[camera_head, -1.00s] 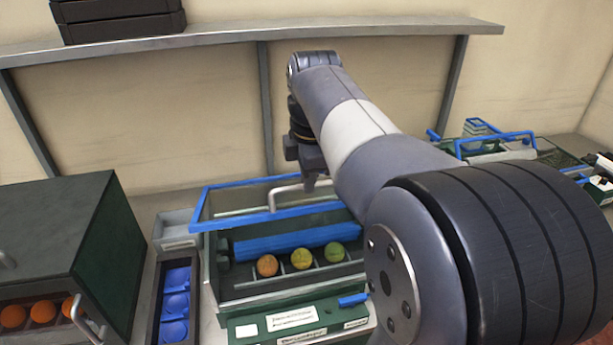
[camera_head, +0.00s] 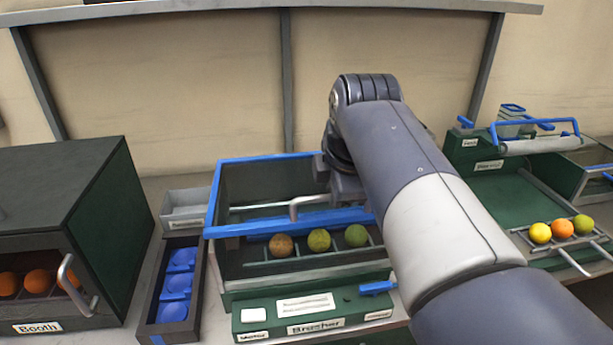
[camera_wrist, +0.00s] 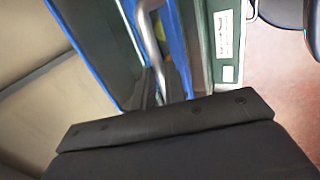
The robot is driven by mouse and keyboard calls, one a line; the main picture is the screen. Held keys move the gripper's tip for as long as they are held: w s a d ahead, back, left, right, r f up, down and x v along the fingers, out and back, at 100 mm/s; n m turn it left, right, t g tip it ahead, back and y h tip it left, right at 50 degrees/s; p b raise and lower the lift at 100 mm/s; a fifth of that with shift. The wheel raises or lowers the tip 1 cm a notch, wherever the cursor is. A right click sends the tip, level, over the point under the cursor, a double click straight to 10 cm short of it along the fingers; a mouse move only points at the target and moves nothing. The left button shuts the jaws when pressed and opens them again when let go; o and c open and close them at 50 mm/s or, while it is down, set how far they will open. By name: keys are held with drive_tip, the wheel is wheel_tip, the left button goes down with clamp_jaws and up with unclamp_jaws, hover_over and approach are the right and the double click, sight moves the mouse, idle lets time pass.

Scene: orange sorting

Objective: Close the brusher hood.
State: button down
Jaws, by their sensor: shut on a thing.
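The brusher (camera_head: 250,292) stands in the middle of the head view, with its label on the front panel. Its clear hood has a blue frame (camera_head: 270,228) and a grey bar handle (camera_head: 308,203). The hood's front bar hangs just above the fruit in the head view; whether it touches the body I cannot tell. My gripper (camera_head: 346,192) is at the right end of the handle, partly hidden by my arm. In the wrist view my gripper (camera_wrist: 166,86) is shut on the handle (camera_wrist: 150,38), beside the blue frame (camera_wrist: 178,40).
Three fruits (camera_head: 319,240) lie in a row in the brusher. A blue lever (camera_head: 377,287) sticks out at its front right. A dark booth (camera_head: 60,190) and a tray with blue cups (camera_head: 147,318) stand left. Another machine (camera_head: 490,190) with fruit on a rack stands right.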

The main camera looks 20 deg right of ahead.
sight(333, 217)
drive_tip(key=shift+t, duration=0.7)
drive_tip(key=shift+s+a+f+b, duration=0.1)
drive_tip(key=shift+s+f+b, duration=0.1)
drive_tip(key=shift+f+b, duration=0.6)
drive_tip(key=shift+s+d+f+b, duration=0.1)
drive_tip(key=shift+s+f+b, duration=0.05)
drive_tip(key=shift+f+b, duration=0.65)
drive_tip(key=shift+s+a+f+b, duration=0.1)
drive_tip(key=shift+s+f+b, duration=0.1)
drive_tip(key=shift+f+b, duration=0.6)
drive_tip(key=c, duration=1.7)
unclamp_jaws()
drive_tip(key=shift+w, duration=0.1)
drive_tip(key=shift+c, duration=0.2)
drive_tip(key=shift+o, duration=1.4)
drive_tip(key=shift+r, duration=0.1)
drive_tip(key=shift+r, duration=0.15)
